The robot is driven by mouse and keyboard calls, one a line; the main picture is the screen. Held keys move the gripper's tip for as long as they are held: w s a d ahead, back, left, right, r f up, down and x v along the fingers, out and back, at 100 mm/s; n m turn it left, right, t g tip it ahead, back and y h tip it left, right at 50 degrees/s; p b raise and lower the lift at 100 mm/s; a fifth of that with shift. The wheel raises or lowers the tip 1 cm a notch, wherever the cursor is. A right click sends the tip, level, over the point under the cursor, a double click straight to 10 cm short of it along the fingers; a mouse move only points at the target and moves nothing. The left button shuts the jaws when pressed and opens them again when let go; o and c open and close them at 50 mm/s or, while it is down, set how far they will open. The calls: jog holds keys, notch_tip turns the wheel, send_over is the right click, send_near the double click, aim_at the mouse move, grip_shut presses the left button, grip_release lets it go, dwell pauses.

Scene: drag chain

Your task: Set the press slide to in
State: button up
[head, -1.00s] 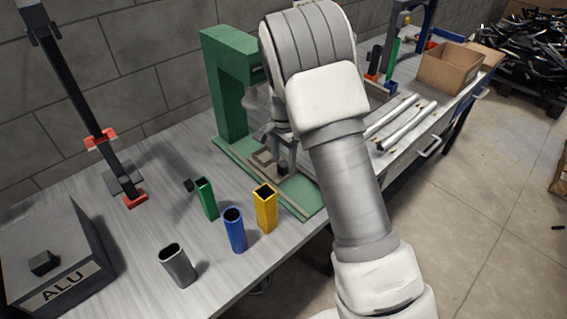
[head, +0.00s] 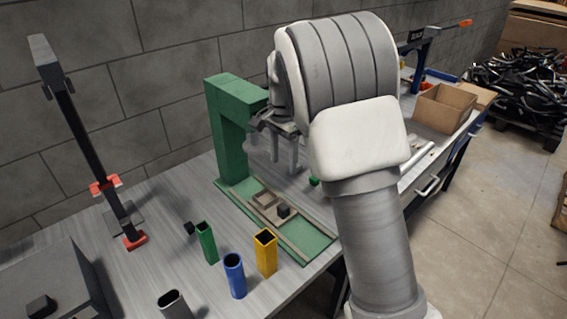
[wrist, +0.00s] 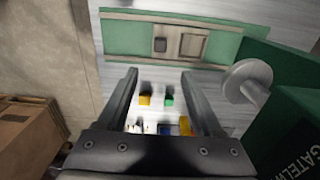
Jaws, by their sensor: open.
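The green press (head: 229,130) stands on the bench, its green base plate (head: 312,240) carrying two rails. The press slide (head: 262,199) is a grey-brown frame with a square pocket, lying between the rails. A dark block-shaped knob (head: 283,211) is at its near right end. In the wrist view the slide (wrist: 194,44) and knob (wrist: 160,45) lie beyond my fingertips. My gripper (head: 284,164) is open and empty, held above the slide and apart from it. It also shows in the wrist view (wrist: 159,72). My arm hides part of the press's right side.
Green (head: 207,243), blue (head: 234,276), yellow (head: 266,252) and grey (head: 173,304) tubes stand in front of the press. A black post (head: 90,145) with red clamps rises at left. A small green ball (head: 314,181) is right of the gripper. A cardboard box (head: 444,108) sits farther right.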

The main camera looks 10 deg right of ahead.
jog(key=n+t+y+p, duration=0.3)
jog(key=n+t, duration=0.1)
jog(key=n, duration=1.4)
send_near(283, 206)
jog(key=b+x, duration=0.2)
jog(key=x, duration=0.8)
jog(key=shift+f, duration=0.15)
grip_shut()
dwell(0.9)
